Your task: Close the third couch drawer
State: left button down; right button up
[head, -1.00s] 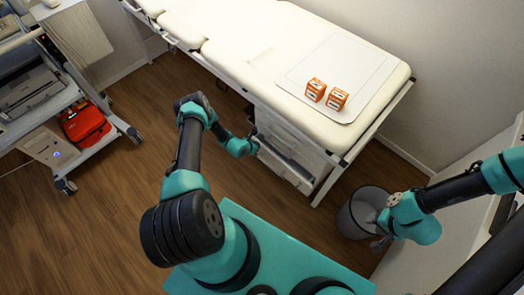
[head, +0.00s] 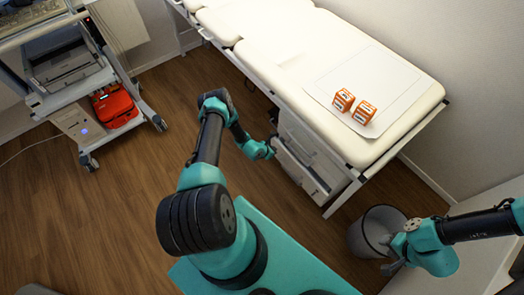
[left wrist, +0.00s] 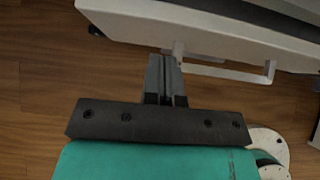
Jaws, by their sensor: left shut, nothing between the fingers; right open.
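The white drawer unit (head: 305,155) stands under the near end of the couch (head: 290,60). A drawer (head: 300,171) in it stands pulled out, with a dark interior; I cannot tell its number from the top. My left gripper (head: 273,143) is at the drawer's front side, shut and empty. In the left wrist view its fingers (left wrist: 167,75) point at a pale drawer front (left wrist: 200,32) with a handle bar (left wrist: 235,73). The fingertips are close to a handle post; contact is unclear. My right gripper (head: 390,258) is open and empty beside a grey bin.
The grey bin (head: 376,232) stands on the floor right of the couch leg. Two orange boxes (head: 354,106) lie on the couch top. A cart (head: 75,85) with a printer and a red bag (head: 113,106) stands at left. Wooden floor between is clear.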

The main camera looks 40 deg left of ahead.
pick_arm(q)
jog(key=v, duration=1)
jog(key=shift+s, duration=0.35)
